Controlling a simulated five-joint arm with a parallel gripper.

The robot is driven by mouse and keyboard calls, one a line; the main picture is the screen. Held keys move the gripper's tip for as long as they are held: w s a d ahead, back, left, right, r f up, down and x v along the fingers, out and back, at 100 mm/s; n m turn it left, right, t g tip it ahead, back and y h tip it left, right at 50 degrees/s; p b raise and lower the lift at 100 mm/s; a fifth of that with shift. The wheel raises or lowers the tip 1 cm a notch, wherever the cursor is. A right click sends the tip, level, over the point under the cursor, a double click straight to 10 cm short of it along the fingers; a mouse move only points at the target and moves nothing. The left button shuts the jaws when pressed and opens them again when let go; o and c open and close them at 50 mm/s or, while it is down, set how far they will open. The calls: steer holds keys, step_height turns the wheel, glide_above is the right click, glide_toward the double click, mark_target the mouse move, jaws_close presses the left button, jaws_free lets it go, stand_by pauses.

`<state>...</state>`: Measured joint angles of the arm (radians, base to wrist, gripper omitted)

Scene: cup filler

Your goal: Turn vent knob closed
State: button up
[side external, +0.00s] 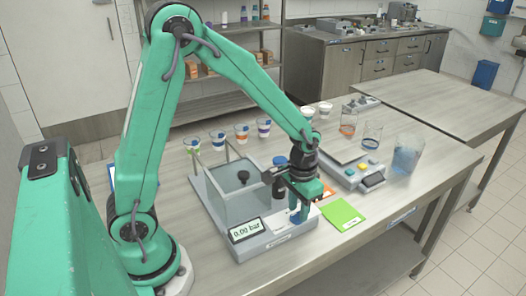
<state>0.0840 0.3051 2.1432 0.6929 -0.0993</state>
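My gripper (299,211) points down over the front right part of a grey device with a clear-walled chamber (238,195). A small blue knob (297,218) shows at the fingertips, low on the device's front deck. The fingers partly hide it, and I cannot tell whether they touch or grip it. The knob's angle is too small to read. The device's display (246,230) reads 0.00 bar.
A green card (342,215) lies right of the device. A scale with coloured buttons (360,172) stands behind it. Beakers (372,134) and a blue-tinted container (407,154) stand at the right. Several cups (241,132) line the back. The front right tabletop is clear.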

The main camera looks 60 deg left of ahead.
mark_target(296, 213)
step_height(296, 213, up, 7)
steer(key=shift+f, duration=0.1)
stand_by(0.4)
steer(key=s+a+r+t, duration=0.3)
steer(key=s+r+t, duration=0.2)
steer(key=s+r, duration=0.7)
steer(key=shift+s+t, duration=0.3)
steer(key=shift+s, duration=0.9)
